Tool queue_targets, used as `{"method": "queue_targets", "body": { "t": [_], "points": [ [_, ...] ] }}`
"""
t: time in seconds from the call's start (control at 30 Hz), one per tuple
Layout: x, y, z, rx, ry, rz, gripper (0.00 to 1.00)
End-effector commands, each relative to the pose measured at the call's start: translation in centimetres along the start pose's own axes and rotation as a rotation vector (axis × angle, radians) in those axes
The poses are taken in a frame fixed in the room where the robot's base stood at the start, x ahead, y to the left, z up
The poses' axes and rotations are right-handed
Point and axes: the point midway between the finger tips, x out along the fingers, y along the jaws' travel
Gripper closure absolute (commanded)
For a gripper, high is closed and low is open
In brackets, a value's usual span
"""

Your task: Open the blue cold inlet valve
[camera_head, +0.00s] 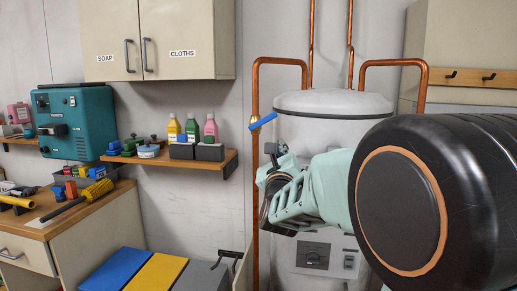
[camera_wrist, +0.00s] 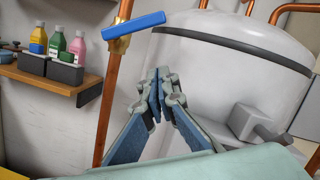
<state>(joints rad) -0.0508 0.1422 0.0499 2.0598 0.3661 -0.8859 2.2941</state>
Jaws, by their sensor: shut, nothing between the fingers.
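The blue valve handle (camera_head: 263,121) is a flat bar on a brass fitting of the left vertical copper pipe (camera_head: 255,190). It lies across the pipe, its right end a little higher. In the wrist view, the blue handle (camera_wrist: 135,25) is at upper left, with the brass valve body (camera_wrist: 118,44) just below it. My gripper (camera_wrist: 157,76) is shut and empty, its fingertips together, below and right of the handle and apart from it. In the head view, my gripper (camera_head: 271,149) shows just below the handle, in front of the tank.
The white tank (camera_head: 330,103) stands behind my gripper, with more copper pipes above it. A wooden shelf (camera_head: 225,160) with bottles is left of the pipe. A wall cabinet (camera_head: 190,40) hangs above it. A counter (camera_head: 60,222) with tools stands at lower left.

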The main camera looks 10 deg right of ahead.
Motion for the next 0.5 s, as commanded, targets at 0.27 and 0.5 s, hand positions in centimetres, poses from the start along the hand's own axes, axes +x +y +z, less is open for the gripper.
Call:
{"method": "queue_targets", "body": {
  "t": [0.27,0.5],
  "points": [
    [4.8,-0.1,0.9,-0.001,-0.004,0.000,1.00],
    [5.3,-0.1,3.6,-0.001,-0.002,0.000,1.00]
  ]
}}
